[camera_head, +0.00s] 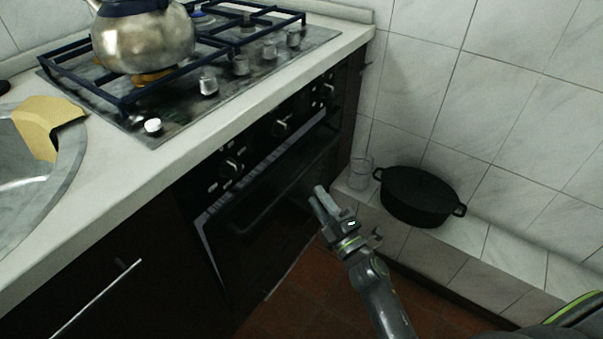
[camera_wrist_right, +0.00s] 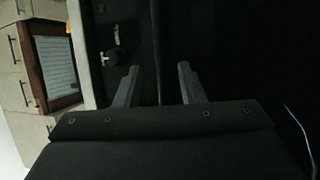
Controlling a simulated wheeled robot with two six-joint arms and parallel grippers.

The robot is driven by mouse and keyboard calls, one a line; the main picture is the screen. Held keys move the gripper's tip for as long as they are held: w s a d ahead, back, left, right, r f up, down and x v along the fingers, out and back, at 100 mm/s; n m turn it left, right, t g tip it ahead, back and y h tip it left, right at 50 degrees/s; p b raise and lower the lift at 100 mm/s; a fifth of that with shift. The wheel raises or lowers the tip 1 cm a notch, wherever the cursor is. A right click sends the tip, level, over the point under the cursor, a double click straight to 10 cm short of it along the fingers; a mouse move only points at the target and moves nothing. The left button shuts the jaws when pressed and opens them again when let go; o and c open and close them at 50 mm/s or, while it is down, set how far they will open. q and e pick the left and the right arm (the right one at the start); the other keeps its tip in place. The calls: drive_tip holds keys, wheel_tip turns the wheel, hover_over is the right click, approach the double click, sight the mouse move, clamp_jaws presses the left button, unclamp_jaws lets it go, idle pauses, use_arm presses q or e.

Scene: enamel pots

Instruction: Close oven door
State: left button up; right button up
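The black oven door (camera_head: 275,235) is in the front of the counter unit, below the control panel with its knobs (camera_head: 282,127). Its top edge stands a little out from the panel, with a pale slotted strip (camera_head: 205,245) showing in the gap, so the door is slightly ajar. A dark bar handle (camera_head: 262,215) runs across the door. My right gripper (camera_head: 322,200) is in front of the right part of the door. In the wrist view its two fingers (camera_wrist_right: 157,82) are apart with nothing seen held; whether they touch the door is unclear. My left gripper is not in view.
A hob (camera_head: 255,75) with a metal kettle (camera_head: 145,40) is on the counter (camera_head: 110,175). A black pot (camera_head: 418,197) and a clear glass (camera_head: 360,173) stand on a tiled ledge right of the oven. The red floor (camera_head: 300,290) before the oven looks clear.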

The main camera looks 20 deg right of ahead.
sight(301, 172)
drive_tip(key=x, duration=0.8)
drive_tip(key=shift+w+r, duration=0.1)
drive_tip(key=shift+w, duration=0.05)
clamp_jaws()
